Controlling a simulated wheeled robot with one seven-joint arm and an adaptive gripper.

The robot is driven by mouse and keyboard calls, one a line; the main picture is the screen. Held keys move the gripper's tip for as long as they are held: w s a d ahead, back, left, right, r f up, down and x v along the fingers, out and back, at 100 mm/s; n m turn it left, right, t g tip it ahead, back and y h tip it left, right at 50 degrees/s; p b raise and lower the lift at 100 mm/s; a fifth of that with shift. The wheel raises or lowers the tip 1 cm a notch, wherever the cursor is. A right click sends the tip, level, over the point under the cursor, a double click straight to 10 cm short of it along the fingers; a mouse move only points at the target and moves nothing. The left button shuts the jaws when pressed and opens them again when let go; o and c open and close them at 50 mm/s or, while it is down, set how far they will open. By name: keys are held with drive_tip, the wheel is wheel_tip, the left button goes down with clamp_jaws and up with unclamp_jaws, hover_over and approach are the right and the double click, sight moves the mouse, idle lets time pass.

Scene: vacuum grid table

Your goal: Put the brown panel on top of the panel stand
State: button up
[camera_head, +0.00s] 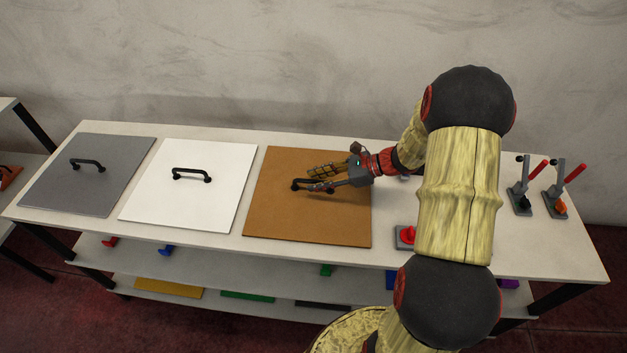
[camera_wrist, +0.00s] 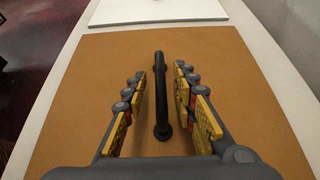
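The brown panel (camera_head: 280,215) lies flat on the table, to the right of the white panel. It also fills most of the wrist view (camera_wrist: 100,70). Its black bar handle (camera_wrist: 161,95) stands between the two fingers of my gripper (camera_wrist: 163,105). The fingers are open, with a visible gap on both sides of the handle. In the head view my gripper (camera_head: 322,178) is over the brown panel at its handle. I cannot make out a panel stand for certain.
A white panel (camera_head: 215,210) and a grey panel (camera_head: 60,190) with black handles lie to the left. A red button (camera_head: 408,235) and red-handled toggle clamps (camera_head: 524,195) are on the right. Lower shelves hold coloured pieces, including a yellow one (camera_head: 168,289).

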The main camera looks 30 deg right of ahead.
drive_tip(key=p+v, duration=0.3)
drive_tip(key=v, duration=0.7)
drive_tip(key=shift+r, duration=0.1)
drive_tip(key=s+a+r+n+g+h, duration=0.2)
drive_tip(key=s+a+r+n, duration=0.1)
drive_tip(key=a+r+n, duration=0.3)
drive_tip(key=s+a+r+n+g+h, duration=0.25)
drive_tip(key=s+a+r+n, duration=0.2)
drive_tip(key=a, duration=0.25)
drive_tip(key=s+a+r+n+t+h, duration=0.1)
drive_tip(key=s+a+r+n+h, duration=0.1)
drive_tip(key=n, duration=0.5)
drive_tip(key=s+a+r+n+t+h, duration=0.2)
drive_tip(key=s+a+r+n+h, duration=0.1)
drive_tip(key=s+r+n, duration=0.4)
drive_tip(key=s+a, duration=0.1)
drive_tip(key=s, duration=0.1)
drive_tip(key=shift+s+r, duration=0.25)
drive_tip(key=shift+s, duration=0.05)
drive_tip(key=shift+a+n+h, duration=0.1)
drive_tip(key=shift+n+h, duration=0.15)
drive_tip(key=shift+n, duration=0.1)
